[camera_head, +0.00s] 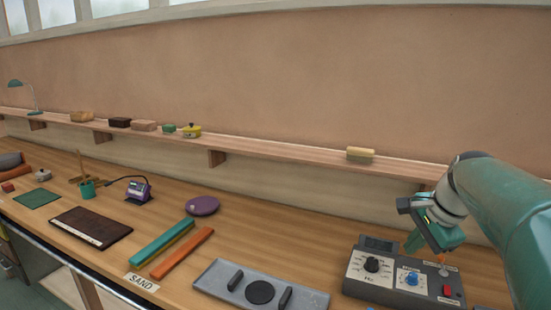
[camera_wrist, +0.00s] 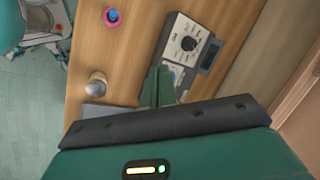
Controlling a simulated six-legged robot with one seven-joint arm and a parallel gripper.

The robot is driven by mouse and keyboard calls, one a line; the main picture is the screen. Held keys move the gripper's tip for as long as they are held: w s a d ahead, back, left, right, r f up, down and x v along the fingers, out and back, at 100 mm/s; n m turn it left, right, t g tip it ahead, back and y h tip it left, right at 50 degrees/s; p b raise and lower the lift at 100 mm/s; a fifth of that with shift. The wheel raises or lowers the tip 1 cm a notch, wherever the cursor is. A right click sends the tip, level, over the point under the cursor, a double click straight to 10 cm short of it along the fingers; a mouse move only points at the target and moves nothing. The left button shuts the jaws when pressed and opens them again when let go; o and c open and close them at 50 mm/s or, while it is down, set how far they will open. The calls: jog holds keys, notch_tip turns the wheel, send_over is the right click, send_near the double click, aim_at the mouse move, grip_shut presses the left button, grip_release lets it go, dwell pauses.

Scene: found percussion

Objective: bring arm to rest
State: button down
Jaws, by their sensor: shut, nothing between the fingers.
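My gripper (camera_head: 439,258) is at the right in the head view, at the end of my green arm. Its fingers point down over the right part of a grey control box (camera_head: 387,292) with dials. In the wrist view the fingers (camera_wrist: 158,86) are together with nothing between them, and the control box (camera_wrist: 195,36) lies beyond them. I cannot tell whether the fingertips touch the box.
A grey tray with a round black pad (camera_head: 260,292) is left of the box. Teal (camera_head: 162,242) and orange (camera_head: 181,253) bars, a purple disc (camera_head: 202,205) and a dark mat (camera_head: 91,228) lie farther left. A wall shelf (camera_head: 290,151) runs behind the bench.

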jog(key=s+a+f+n, duration=0.3)
jog(key=s+a+n, duration=0.5)
jog(key=s+a+f+n+t+h, duration=0.1)
jog(key=s+a+f+n, duration=0.3)
jog(key=s+a+n, duration=0.4)
jog(key=shift+s+a+f, duration=0.2)
jog(key=shift+s+a, duration=0.25)
jog(key=shift+a, duration=0.05)
